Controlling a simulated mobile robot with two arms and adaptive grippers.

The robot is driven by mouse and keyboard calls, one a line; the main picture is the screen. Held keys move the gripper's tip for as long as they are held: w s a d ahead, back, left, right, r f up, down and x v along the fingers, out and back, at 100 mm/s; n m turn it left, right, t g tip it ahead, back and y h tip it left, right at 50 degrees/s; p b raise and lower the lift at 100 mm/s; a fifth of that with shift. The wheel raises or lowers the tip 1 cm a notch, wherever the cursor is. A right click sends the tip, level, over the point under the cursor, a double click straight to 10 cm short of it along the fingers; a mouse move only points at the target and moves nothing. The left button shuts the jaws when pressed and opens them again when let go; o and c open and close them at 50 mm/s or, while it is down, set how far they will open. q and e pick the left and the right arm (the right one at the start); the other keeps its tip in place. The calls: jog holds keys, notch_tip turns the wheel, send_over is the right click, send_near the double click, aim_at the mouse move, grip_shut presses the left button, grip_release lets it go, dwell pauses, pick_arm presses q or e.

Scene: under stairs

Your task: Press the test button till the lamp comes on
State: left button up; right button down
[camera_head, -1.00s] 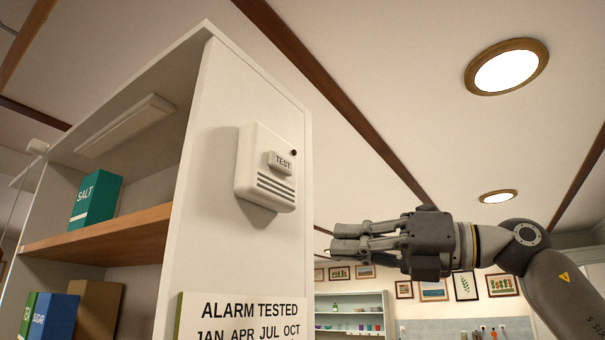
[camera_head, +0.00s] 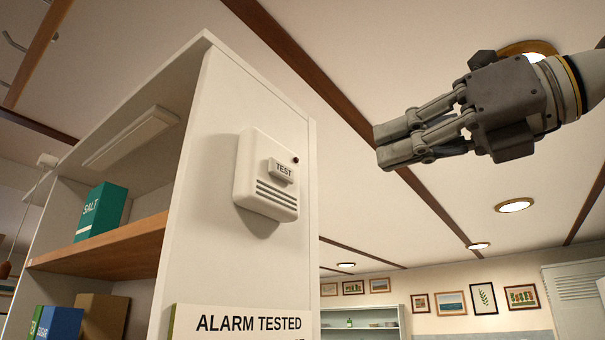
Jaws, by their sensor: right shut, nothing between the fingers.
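A white alarm box (camera_head: 267,176) is fixed to the side panel of a tall white cabinet. Its raised test button (camera_head: 281,170), marked TEST, is on the upper front, with slots below it. The small lamp (camera_head: 295,160) at the box's upper right corner looks dark. My right gripper (camera_head: 378,147) is shut and empty. It is held up to the right of the alarm box, a little higher in the picture, with its fingers pointing left and clear of the button. My left gripper is not in view.
The white cabinet (camera_head: 245,95) fills the left side, with a green salt box (camera_head: 101,212) on its wooden shelf. A sign reading ALARM TESTED (camera_head: 240,322) is below the alarm. Open room lies between the cabinet and my right gripper. Pictures hang on the far wall.

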jog(key=p, duration=0.5)
send_near(278, 183)
jog(key=x, duration=0.5)
jog(key=shift+s+r, duration=0.1)
jog(key=shift+r, duration=0.1)
jog(key=shift+w+a+f+p, duration=0.1)
jog(key=shift+w+a+p, duration=0.3)
jog(key=shift+w+a, duration=0.1)
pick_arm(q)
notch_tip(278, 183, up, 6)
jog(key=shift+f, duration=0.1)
